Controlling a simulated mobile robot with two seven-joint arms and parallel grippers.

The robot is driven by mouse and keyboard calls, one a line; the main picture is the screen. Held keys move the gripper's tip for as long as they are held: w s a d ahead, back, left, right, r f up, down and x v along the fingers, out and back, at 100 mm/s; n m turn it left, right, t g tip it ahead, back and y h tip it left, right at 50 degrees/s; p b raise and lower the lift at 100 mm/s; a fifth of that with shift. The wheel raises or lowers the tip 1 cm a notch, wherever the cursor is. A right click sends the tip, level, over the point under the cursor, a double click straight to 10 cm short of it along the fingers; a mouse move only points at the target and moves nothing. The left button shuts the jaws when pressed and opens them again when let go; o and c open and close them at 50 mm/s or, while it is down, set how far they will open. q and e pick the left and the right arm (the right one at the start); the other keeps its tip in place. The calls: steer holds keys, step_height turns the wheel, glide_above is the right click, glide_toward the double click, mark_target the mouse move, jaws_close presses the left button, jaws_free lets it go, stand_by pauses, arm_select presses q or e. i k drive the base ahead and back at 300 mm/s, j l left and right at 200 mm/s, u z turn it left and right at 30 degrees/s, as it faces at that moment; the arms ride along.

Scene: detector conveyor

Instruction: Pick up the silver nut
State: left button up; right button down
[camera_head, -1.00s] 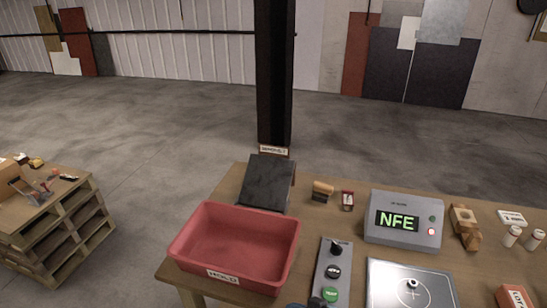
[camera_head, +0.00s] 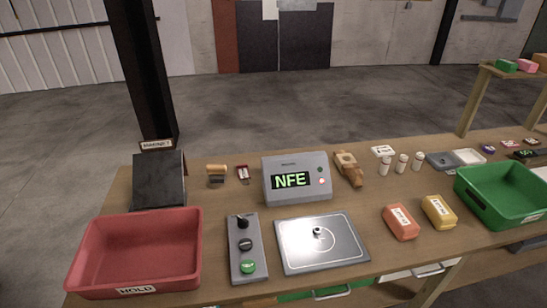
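A small silver nut (camera_head: 317,231) sits on the silver square plate (camera_head: 345,253) of the detector, near the plate's middle. It is small in the head view, with a dark spot at its centre. The grey detector box (camera_head: 297,178) behind it shows "NFE" in green letters, with a red light lit. Neither of my grippers is in view.
A red bin (camera_head: 90,258) marked HOLD is at the left and a green bin (camera_head: 480,209) at the right. A button panel (camera_head: 246,268) stands left of the plate. Orange (camera_head: 401,224) and yellow (camera_head: 438,212) blocks lie to its right. A black column (camera_head: 143,65) rises behind.

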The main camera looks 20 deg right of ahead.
mark_target(317, 230)
steer(key=z, duration=1.1)
